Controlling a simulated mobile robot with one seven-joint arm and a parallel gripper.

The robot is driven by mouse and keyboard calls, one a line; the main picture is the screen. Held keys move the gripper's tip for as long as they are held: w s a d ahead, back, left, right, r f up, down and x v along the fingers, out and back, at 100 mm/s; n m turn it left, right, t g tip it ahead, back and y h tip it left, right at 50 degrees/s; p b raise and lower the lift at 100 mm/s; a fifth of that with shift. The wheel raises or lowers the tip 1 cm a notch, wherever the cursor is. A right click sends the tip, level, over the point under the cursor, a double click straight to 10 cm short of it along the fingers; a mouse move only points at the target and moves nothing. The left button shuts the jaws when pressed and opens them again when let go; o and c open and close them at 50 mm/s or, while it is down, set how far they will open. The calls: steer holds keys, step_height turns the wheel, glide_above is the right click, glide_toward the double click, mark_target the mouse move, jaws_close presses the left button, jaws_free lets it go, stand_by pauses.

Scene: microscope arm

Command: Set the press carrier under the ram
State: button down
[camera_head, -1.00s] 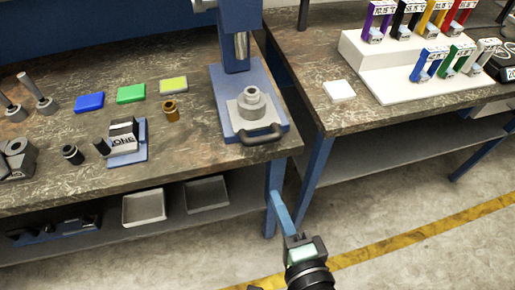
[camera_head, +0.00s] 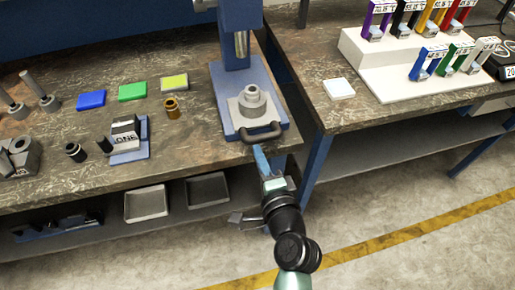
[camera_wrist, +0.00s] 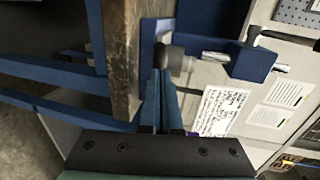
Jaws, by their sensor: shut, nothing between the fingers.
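The press carrier (camera_head: 239,118) is a grey block with a round stepped collar and a dark handle (camera_head: 261,133) facing me. It sits on the blue base of the press (camera_head: 221,98). The silver ram (camera_head: 241,44) is above and behind it in the head view. In the sideways wrist view, the carrier's grey collar (camera_wrist: 177,60) and the ram (camera_wrist: 215,58) look roughly in line, with a gap between them. My gripper (camera_head: 258,149) is shut and empty. Its blue fingertips are just in front of the handle at the bench edge; I cannot tell whether they touch it.
A blue stand with a lettered block (camera_head: 124,133), a brass part (camera_head: 171,107) and coloured blocks lie left on the bench (camera_head: 60,180). Grey trays (camera_head: 146,203) are on the shelf below. Another table with a white rack (camera_head: 395,80) stands right, across a narrow gap.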

mark_target(245, 112)
steer(key=shift+x, duration=0.8)
steer(key=x, duration=0.3)
steer(key=r+b+x, duration=0.1)
steer(key=x, duration=0.3)
steer(key=r+x, duration=0.1)
steer(key=x, duration=0.3)
steer(key=shift+w+r+b, duration=0.1)
steer(key=shift+w+b, duration=0.15)
steer(key=shift+b, duration=0.05)
steer(key=shift+a+r, duration=0.1)
steer(key=shift+r, duration=0.2)
